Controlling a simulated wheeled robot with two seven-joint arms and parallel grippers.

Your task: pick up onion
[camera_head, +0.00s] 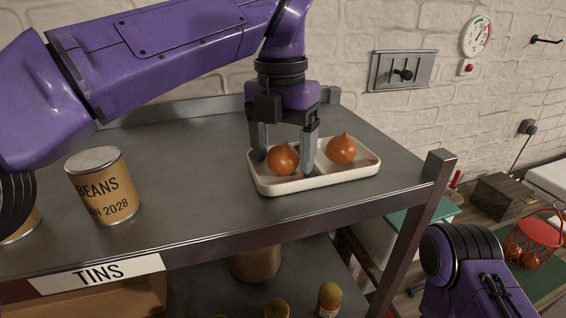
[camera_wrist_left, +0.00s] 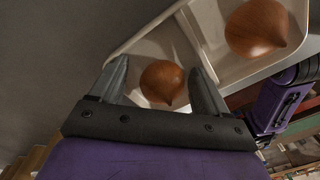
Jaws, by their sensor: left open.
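Two orange-brown onions lie in a cream two-compartment tray (camera_head: 320,183) on the grey shelf top. The left onion (camera_head: 283,160) is in the left compartment and the right onion (camera_head: 341,149) is in the right one. My left gripper (camera_head: 284,165) points down over the left compartment, with its open fingers on either side of the left onion. In the left wrist view, that onion (camera_wrist_left: 163,83) sits between the fingers, with a gap visible on its left side; contact on the right is unclear. The other onion (camera_wrist_left: 257,28) is outside the fingers. My right gripper is not visible.
A beans tin (camera_head: 104,187) stands on the shelf (camera_head: 190,190) at left, with another tin partly hidden at the far left edge. A metal post (camera_head: 438,165) rises at the shelf's right corner. Shelf space between tin and tray is clear. A red wire basket (camera_head: 537,235) is at far right.

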